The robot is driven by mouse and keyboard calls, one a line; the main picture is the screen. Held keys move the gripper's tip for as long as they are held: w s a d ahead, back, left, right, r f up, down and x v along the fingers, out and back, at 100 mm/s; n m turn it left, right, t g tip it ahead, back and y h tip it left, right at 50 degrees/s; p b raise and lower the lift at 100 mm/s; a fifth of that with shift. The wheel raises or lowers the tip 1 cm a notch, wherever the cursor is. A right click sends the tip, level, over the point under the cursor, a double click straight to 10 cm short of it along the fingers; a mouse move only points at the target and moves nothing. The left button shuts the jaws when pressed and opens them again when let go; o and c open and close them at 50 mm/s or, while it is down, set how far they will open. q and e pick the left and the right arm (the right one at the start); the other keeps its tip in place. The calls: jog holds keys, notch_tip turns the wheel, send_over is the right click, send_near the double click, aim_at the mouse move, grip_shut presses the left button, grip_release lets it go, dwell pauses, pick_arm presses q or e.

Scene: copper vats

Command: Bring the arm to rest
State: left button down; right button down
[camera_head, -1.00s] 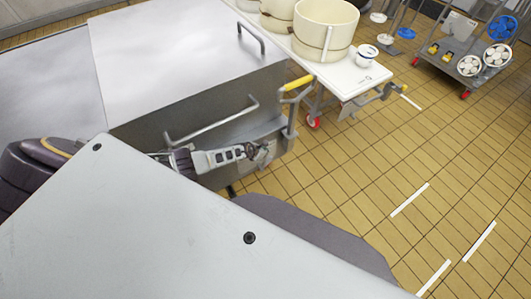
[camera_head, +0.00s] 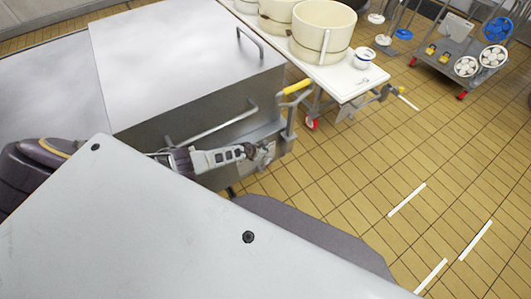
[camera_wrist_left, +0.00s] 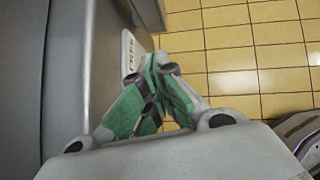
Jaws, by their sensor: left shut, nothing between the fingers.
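My left arm comes in from the left, partly hidden behind my own large grey body panel. Its left gripper (camera_head: 259,153) is seen beside the front side of the metal vat (camera_head: 190,62), just below the long bar handle (camera_head: 215,126). In the left wrist view the gripper's green-padded fingers (camera_wrist_left: 158,64) are shut together with nothing between them. The vat's grey side (camera_wrist_left: 72,75) runs along the left of that view; I cannot tell whether the gripper touches it. My right gripper is not in view.
A white table (camera_head: 345,80) with several cream tubs (camera_head: 322,32) stands beyond the vat. A grey trolley (camera_head: 452,68) with blue and white wheel-like parts stands at the upper right. The tan tiled floor (camera_head: 400,150) is clear on the right, with white floor marks.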

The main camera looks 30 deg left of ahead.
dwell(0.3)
pick_arm(q)
jog(key=s+d+f+n+y, duration=0.1)
jog(key=s+f+n, duration=0.3)
jog(key=s+n, duration=0.3)
jog(key=s+d+f+n+g, duration=0.1)
jog(key=s+f+n, duration=0.4)
jog(key=s+n, duration=0.25)
jog(key=s+f+n+y, duration=0.1)
jog(key=s+f+n, duration=0.3)
jog(key=s+n, duration=0.3)
jog(key=s+d+f+n+g, duration=0.1)
jog(key=s+n, duration=0.7)
jog(key=s, duration=0.8)
jog(key=s+d+f+n+g, duration=0.1)
jog(key=s+f+n+g, duration=0.3)
jog(key=s, duration=1.2)
notch_tip(320, 180, down, 2)
jog(key=n, duration=0.4)
jog(key=shift+g, duration=0.3)
jog(key=shift+s+a+f, duration=0.1)
